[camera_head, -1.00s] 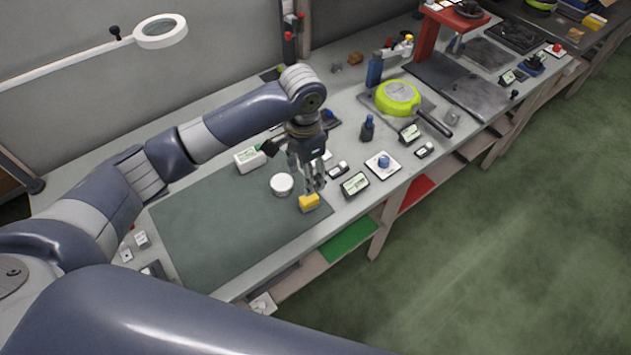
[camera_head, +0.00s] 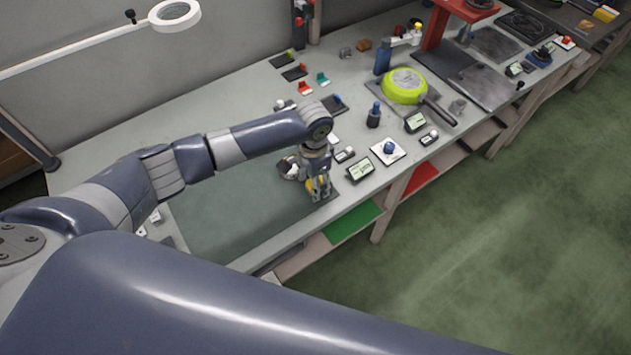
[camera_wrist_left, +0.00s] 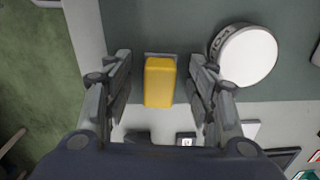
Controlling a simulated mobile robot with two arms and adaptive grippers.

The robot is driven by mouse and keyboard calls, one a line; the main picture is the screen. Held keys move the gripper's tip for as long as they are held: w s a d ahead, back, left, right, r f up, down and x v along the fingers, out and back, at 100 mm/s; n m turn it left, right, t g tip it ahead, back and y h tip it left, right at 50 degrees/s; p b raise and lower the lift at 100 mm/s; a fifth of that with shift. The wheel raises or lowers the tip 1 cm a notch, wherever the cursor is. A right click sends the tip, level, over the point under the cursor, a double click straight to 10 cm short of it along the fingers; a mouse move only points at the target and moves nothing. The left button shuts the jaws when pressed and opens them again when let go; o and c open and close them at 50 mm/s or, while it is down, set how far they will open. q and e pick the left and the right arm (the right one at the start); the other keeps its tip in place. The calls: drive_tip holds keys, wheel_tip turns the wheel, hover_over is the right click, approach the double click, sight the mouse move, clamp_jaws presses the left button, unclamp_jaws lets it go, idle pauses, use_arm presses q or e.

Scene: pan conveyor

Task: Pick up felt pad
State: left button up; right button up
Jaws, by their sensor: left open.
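The felt pad appears to be the small yellow block (camera_wrist_left: 160,82) with a thin grey strip at one end. It lies on the green mat (camera_head: 235,225) near the front edge. In the wrist view it sits between the two fingers of my left gripper (camera_wrist_left: 161,62), with a gap on each side. The gripper is open. In the head view the fingers of my left gripper (camera_head: 320,193) stand over the yellow block (camera_head: 311,184) and partly hide it. My right gripper is out of view.
A round white-topped item (camera_wrist_left: 245,55) lies close beside one finger. A small display box (camera_head: 360,170) and a white plate with a blue knob (camera_head: 388,150) stand to the right. A green pan (camera_head: 404,87) is farther back. The mat's left part is clear.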

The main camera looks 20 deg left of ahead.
use_arm(q)
drive_tip(key=c, duration=1.2)
drive_tip(key=shift+o, duration=0.2)
drive_tip(key=shift+r, duration=0.45)
wheel_tip(320, 180, up, 2)
drive_tip(key=shift+r+b, duration=0.2)
drive_tip(key=shift+b, duration=0.55)
drive_tip(key=s+d+r+b, duration=0.1)
drive_tip(key=s+d, duration=0.2)
drive_tip(key=s, duration=0.4)
drive_tip(key=s+d+b, duration=0.1)
drive_tip(key=s+d, duration=0.2)
drive_tip(key=s, duration=0.5)
drive_tip(key=shift+r, duration=0.4)
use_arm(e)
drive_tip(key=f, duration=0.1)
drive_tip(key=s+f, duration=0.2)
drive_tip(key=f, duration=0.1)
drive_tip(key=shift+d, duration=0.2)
